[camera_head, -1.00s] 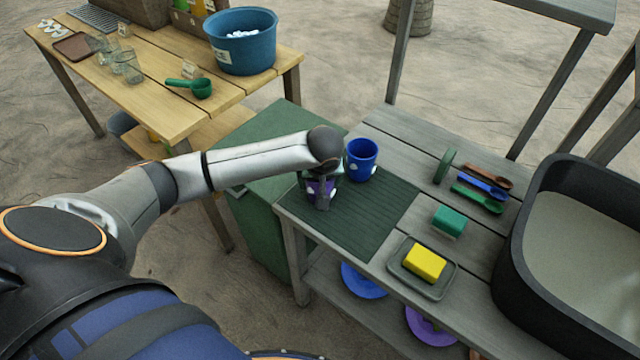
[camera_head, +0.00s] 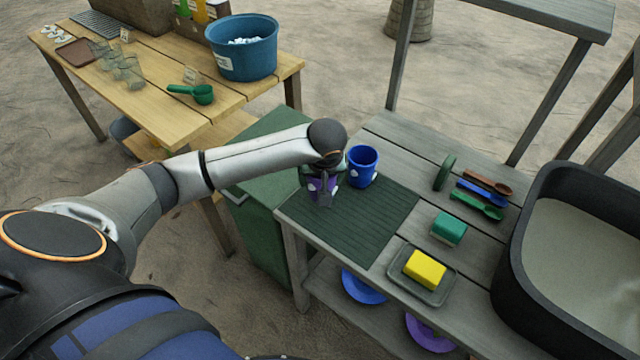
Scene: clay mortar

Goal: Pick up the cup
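A blue cup (camera_head: 362,167) with white spots stands upright on the dark green ribbed mat (camera_head: 365,231) on the grey wooden table. A purple cup (camera_head: 316,189) stands to its left near the mat's left corner, mostly hidden by my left gripper (camera_head: 325,198). The gripper points down at the purple cup, with a finger in front of the cup's near side. The rest of the gripper is hidden behind my wrist and the cup, so I cannot tell whether it grips. My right gripper is not in view.
A yellow sponge (camera_head: 425,269) lies in a grey dish near the front edge. A green sponge (camera_head: 448,229), several colored spoons (camera_head: 480,192) and a black basin (camera_head: 517,280) are to the right. A green bin (camera_head: 262,222) stands left of the table.

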